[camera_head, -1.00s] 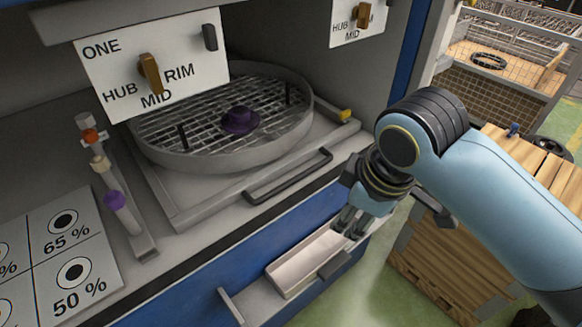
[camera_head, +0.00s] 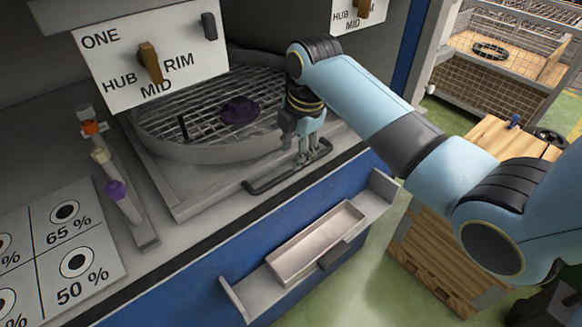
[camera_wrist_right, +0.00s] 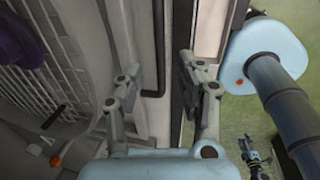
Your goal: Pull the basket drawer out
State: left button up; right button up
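The basket drawer (camera_head: 190,205) is a grey sliding tray under a round wire basket (camera_head: 205,153), inside the upper bay. A black bar handle (camera_head: 272,183) runs along its front. A purple knobbed piece (camera_head: 239,110) sits in the basket, and it shows at the left of the right wrist view (camera_wrist_right: 17,38). My right gripper (camera_head: 314,153) points down at the right end of the handle. My arm hides the basket's right side.
A lower shelf with an open pale tray (camera_head: 318,243) juts out from the blue front below the handle. A wooden crate (camera_head: 445,255) stands at the right. A sign panel (camera_head: 150,62) hangs above the basket. A slider rail (camera_head: 122,190) lies left of the drawer.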

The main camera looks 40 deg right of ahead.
aim_at(290, 171)
jog(key=f, duration=0.3)
jog(key=w+f, duration=0.1)
jog(key=f, duration=0.2)
jog(key=shift+w+f+b, duration=0.2)
jog(key=shift+f+b, duration=0.1)
jog(key=shift+f, duration=0.05)
jog(key=shift+c, duration=0.4)
grip_shut()
